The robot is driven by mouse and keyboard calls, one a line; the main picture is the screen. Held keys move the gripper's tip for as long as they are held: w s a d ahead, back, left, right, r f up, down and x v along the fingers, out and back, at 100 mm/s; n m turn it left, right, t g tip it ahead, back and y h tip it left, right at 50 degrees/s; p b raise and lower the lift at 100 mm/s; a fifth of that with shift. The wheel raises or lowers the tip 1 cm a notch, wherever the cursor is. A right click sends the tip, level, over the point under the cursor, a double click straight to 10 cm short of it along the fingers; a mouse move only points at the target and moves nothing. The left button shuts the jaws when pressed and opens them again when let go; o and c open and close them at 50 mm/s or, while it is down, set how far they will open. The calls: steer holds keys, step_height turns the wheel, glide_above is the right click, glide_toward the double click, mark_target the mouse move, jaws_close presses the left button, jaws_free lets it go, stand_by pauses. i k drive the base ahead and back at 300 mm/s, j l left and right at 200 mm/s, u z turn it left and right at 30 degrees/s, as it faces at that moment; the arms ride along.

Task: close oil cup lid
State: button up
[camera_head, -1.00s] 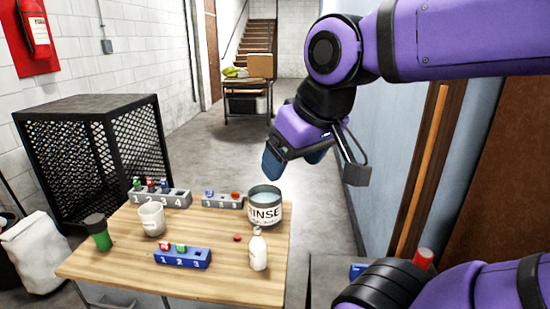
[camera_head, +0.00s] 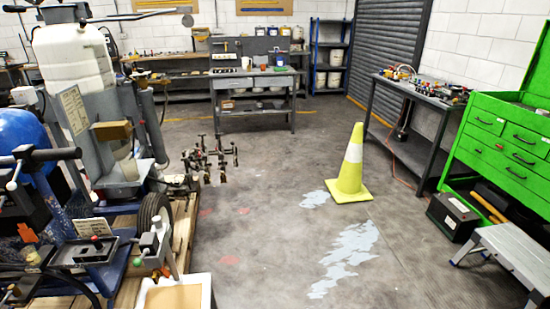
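The line striper (camera_head: 85,190) stands on the left in the head view, on a wooden pallet (camera_head: 183,235). It carries a white tank (camera_head: 75,65), a wheel (camera_head: 152,215) and a grey control box with levers (camera_head: 95,250). I cannot pick out the oil cup or its lid at this size, so I cannot tell whether the lid is open or shut. My gripper and arm are not in view.
A yellow cone (camera_head: 350,175) stands mid-floor, right of centre. A workbench (camera_head: 252,85) is at the back. A side table (camera_head: 420,100), green tool cabinet (camera_head: 505,140), black battery-like box (camera_head: 453,215) and step stool (camera_head: 515,250) line the right. The centre floor is open.

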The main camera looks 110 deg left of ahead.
mark_target(29, 235)
steer(key=u, duration=5)
steer(key=i+l+u, duration=0.1)
steer(key=u, duration=0.3)
steer(key=l+u, duration=0.25)
steer(key=u, duration=0.2)
steer(key=l+u, duration=0.25)
steer(key=u, duration=0.15)
steer(key=i, duration=0.05)
